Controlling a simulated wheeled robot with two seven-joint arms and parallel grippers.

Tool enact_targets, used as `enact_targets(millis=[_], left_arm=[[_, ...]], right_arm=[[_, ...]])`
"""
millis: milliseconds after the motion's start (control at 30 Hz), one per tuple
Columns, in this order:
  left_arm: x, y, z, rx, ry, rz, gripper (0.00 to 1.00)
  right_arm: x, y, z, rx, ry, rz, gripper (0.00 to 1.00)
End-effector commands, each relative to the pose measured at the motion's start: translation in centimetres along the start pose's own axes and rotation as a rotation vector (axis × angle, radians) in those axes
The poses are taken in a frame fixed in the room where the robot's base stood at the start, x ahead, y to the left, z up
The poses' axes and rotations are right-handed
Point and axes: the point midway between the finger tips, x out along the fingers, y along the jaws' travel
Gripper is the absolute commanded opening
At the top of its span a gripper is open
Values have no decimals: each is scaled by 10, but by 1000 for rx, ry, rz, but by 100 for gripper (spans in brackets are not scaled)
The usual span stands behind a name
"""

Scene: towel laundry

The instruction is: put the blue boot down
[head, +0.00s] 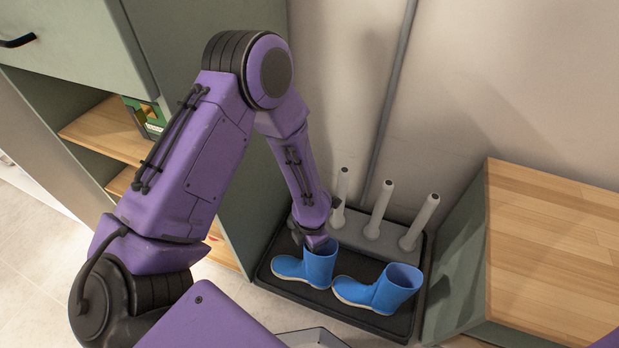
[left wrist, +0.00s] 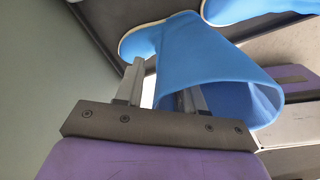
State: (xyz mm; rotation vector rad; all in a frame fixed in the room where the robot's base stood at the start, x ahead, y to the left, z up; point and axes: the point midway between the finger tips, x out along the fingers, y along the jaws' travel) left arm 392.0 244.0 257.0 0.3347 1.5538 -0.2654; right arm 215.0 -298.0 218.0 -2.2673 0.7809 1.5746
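Two blue boots stand upright side by side on a black tray (head: 262,270) in the head view, the left boot (head: 318,266) and the right boot (head: 385,293). My left gripper (head: 316,242) is down at the top of the left boot's shaft. In the left wrist view its fingers (left wrist: 160,92) are spread apart, one outside the left boot (left wrist: 205,55) and one inside its opening, with a gap beside the boot wall. Part of the right boot (left wrist: 250,8) shows at that view's top edge. My right gripper is not in view.
A grey rack (head: 370,236) with three upright pegs stands behind the boots on the tray. A green cabinet (head: 235,165) is close on the left, and a wood-topped cabinet (head: 555,250) on the right. The wall with a pipe (head: 390,100) is behind.

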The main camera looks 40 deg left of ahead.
Motion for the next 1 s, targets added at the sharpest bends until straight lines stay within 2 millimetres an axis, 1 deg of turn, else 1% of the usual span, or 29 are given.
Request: enact_targets(millis=[167,233,267,400,500,633,700,800,933,1000], left_arm=[[-3,0,0,0,-1,0,38],[-14,0,0,0,-1,0,38],[-21,0,0,0,-1,-1,38],[-60,1,1,-2,-3,-1,38],[-86,1,1,-2,-3,-1,38],[-111,0,0,-1,-1,-1,38],[-119,0,0,-2,0,-1,38],[-124,0,0,-2,0,0,38],[-124,0,0,-1,1,0,38],[-120,-4,-3,-46,4,-17,38]], right_arm=[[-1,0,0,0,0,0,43],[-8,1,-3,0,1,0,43],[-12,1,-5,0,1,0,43],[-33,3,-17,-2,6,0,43],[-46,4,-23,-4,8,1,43],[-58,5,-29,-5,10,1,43],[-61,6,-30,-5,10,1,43],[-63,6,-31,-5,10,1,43],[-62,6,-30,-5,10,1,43],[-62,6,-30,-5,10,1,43]])
